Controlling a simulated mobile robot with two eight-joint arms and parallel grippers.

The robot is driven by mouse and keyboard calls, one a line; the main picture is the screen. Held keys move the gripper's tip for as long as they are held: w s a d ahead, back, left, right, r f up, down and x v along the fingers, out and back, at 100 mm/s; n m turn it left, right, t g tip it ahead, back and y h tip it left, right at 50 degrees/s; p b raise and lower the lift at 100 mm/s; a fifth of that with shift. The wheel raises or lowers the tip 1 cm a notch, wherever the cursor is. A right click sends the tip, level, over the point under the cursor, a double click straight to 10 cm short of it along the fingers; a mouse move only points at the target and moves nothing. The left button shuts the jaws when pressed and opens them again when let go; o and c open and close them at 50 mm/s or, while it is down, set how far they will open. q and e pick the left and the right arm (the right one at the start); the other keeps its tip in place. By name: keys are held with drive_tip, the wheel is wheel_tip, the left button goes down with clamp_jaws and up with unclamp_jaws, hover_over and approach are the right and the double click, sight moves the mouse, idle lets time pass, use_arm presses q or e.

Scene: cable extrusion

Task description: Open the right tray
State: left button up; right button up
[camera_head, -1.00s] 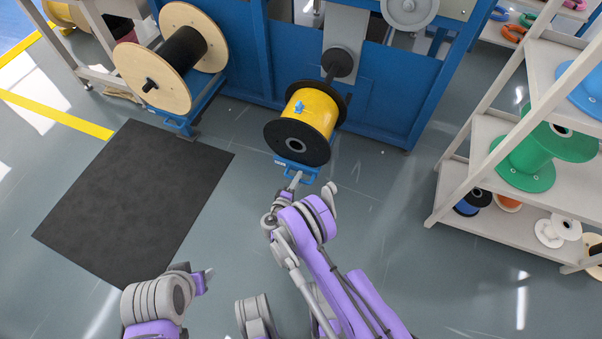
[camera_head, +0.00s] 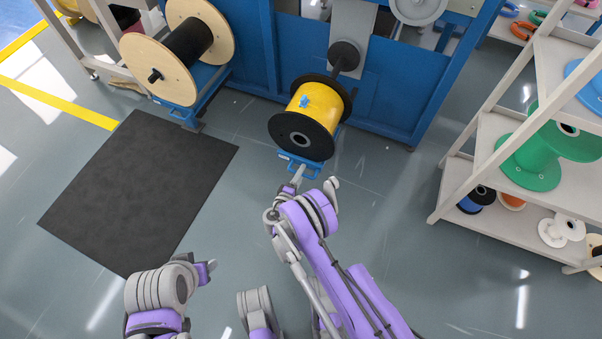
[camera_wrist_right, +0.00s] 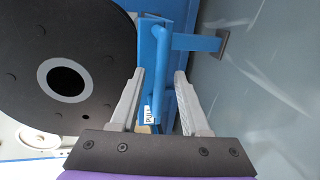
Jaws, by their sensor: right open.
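The right tray is blue and sits under a spool of yellow cable with black flanges (camera_head: 303,132). Its blue handle (camera_head: 312,169) sticks out at the front. In the right wrist view the blue handle bar (camera_wrist_right: 161,80) runs between the two grey fingers of my right gripper (camera_wrist_right: 160,75), which are apart. I see gaps beside the bar. A white label partly reading "PULL" shows between the fingers. In the head view my right gripper (camera_head: 299,174) is at the handle. My left gripper (camera_head: 210,268) is low on the left, away from the tray; its jaws are unclear.
A wooden spool of black cable (camera_head: 180,50) stands on another blue tray at the left. A black mat (camera_head: 140,190) lies on the floor. A shelf rack (camera_head: 500,210) with coloured spools stands at the right. The floor between the tray and the rack is clear.

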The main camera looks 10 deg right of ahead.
drive_tip(key=p+v, duration=0.2)
drive_tip(key=v, duration=0.8)
drive_tip(key=shift+s+a+r, duration=0.1)
drive_tip(key=shift+s+r, duration=0.05)
